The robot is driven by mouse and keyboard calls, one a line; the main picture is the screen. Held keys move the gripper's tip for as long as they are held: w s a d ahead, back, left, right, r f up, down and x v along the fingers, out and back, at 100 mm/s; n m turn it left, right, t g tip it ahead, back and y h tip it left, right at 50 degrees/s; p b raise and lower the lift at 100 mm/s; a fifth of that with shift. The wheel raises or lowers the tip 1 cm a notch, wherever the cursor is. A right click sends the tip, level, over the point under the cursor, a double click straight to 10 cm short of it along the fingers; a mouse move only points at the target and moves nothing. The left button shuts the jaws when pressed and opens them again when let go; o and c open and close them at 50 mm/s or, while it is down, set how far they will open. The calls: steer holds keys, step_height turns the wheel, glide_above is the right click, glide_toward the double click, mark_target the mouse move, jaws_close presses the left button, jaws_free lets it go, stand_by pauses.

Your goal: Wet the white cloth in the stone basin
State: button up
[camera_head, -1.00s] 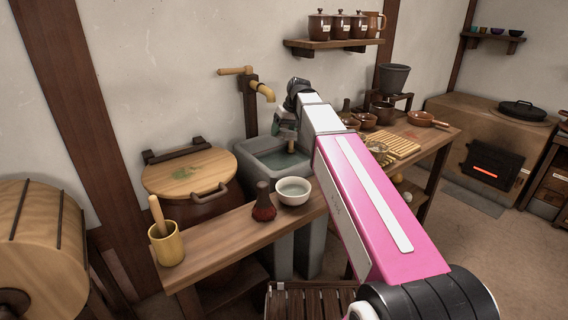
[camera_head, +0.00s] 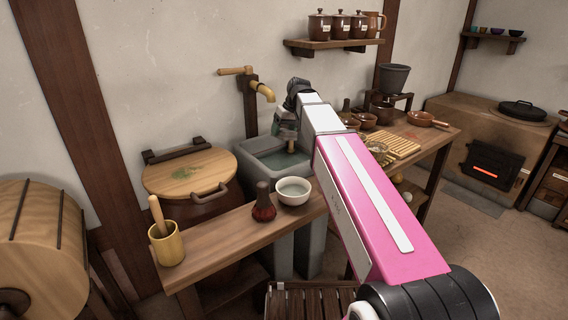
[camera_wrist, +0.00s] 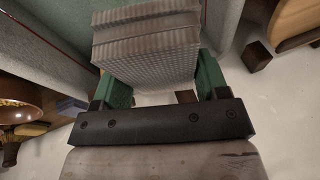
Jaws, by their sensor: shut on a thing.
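The stone basin (camera_head: 243,148) is a grey square trough holding teal water, against the wall under a spout. My gripper (camera_head: 288,134) points down over the basin's right part. In the wrist view, its green fingers (camera_wrist: 158,78) are shut on a folded, ribbed, greyish-white cloth (camera_wrist: 150,48). The cloth lies between the fingers and extends beyond them, with teal water (camera_wrist: 62,30) and grey basin walls around it. In the head view the cloth is mostly hidden by my gripper and too small to make out. I cannot tell how far it dips into the water.
A wooden spout (camera_head: 263,91) hangs over the basin. A white bowl (camera_head: 293,197), dark red bottle (camera_head: 263,208) and yellow mortar (camera_head: 167,247) stand on the front bench. A lidded barrel (camera_head: 190,178) is left of the basin. Bowls and a slatted board (camera_head: 398,146) lie right.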

steer(key=shift+r, duration=0.1)
steer(key=shift+r, duration=1.9)
